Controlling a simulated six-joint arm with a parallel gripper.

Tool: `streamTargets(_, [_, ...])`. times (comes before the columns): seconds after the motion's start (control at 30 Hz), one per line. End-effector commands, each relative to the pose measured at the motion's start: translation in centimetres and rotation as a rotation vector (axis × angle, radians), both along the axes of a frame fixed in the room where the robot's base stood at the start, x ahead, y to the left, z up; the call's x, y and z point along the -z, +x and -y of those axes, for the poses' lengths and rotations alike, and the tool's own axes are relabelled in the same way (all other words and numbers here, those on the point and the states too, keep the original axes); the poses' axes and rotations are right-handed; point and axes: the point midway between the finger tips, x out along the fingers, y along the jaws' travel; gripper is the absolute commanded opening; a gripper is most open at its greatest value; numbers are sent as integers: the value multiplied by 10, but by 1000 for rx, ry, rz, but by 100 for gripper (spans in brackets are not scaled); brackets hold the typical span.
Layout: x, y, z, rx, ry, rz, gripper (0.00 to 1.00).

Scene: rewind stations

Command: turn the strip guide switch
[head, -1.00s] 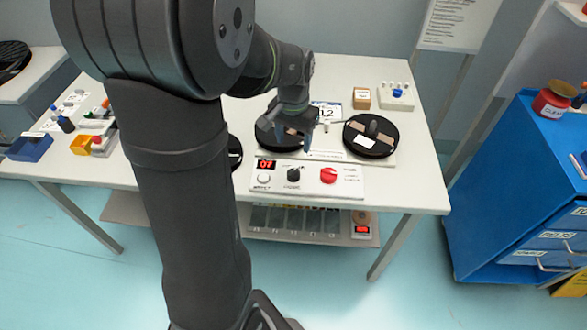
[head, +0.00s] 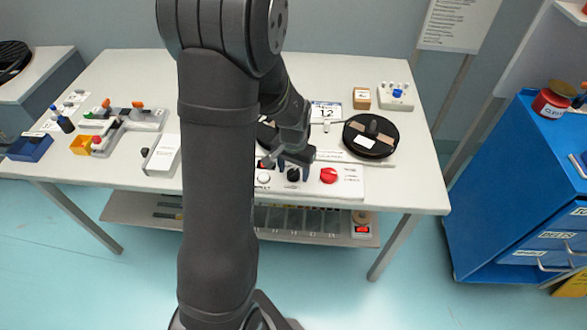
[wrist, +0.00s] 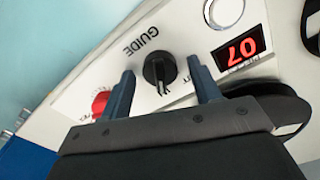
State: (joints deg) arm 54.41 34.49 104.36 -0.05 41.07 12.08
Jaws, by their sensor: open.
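The strip guide switch is a black rotary knob (wrist: 160,70) with a pale pointer line, beside the word GUIDE on a white control panel (wrist: 95,62). In the head view the knob (head: 293,174) sits between a white button and a red knob. My gripper (wrist: 162,82) is open, with one finger on each side of the black knob. In the wrist view both fingers look apart from it. In the head view my gripper (head: 293,172) is over the panel, and my arm hides part of it.
The red knob (wrist: 101,103) is close beside one finger. A red display (wrist: 242,47) reads 07, and a round white button (wrist: 226,12) is beyond it. A black reel (head: 370,136) stands behind the panel.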

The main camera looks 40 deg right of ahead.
Motion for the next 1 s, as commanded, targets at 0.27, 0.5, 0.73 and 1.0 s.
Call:
streamTargets(0.27, [0,0,0,0,0,0,14])
streamTargets(0.5, [0,0,0,-12,0,0,13])
streamTargets(0.73, [0,0,0,-100,1,-1,13])
streamTargets(1.0, [0,0,0,-316,2,-1,13])
